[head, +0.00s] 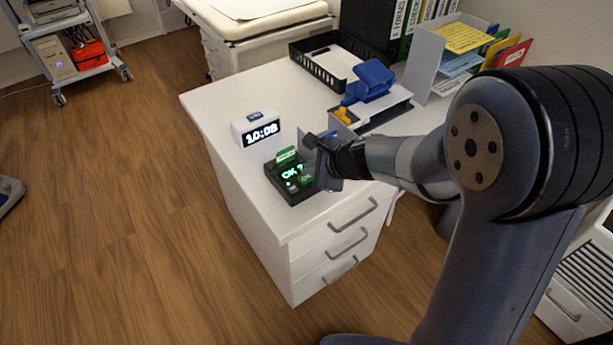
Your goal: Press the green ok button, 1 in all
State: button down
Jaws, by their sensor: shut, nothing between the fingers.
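A dark card terminal (291,190) lies on the white desk near its front edge. Its screen (293,174) shows green "OK?" lettering. The green ok button (306,180) is on the terminal's right side, close to my gripper. My gripper (322,175) is shut and empty at the terminal's right edge. The picture does not show clearly whether its tips touch the button or hover beside it. A green and white piece (286,155) stands at the terminal's back edge.
A white clock (256,128) reading 10:08 stands left behind the terminal. A black tray (323,62), a blue item (371,80) and a file holder (440,60) stand further back. The desk top (215,98) is bare at the left. Drawers (345,243) are below.

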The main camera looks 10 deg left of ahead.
aim_at(311, 181)
jog(key=shift+f, duration=0.15)
jog(key=shift+f+b, duration=0.3)
jog(key=shift+b, duration=0.2)
jog(key=shift+f+b, duration=0.4)
jog(key=shift+b, duration=0.05)
dwell(0.5)
jog(key=shift+r, duration=0.1)
jog(key=shift+r+p, duration=0.7)
jog(key=shift+r, duration=0.05)
notch_tip(311, 181, up, 5)
jog(key=p, duration=0.4)
jog(key=shift+p, duration=0.3)
jog(key=shift+d, duration=0.1)
dwell(0.6)
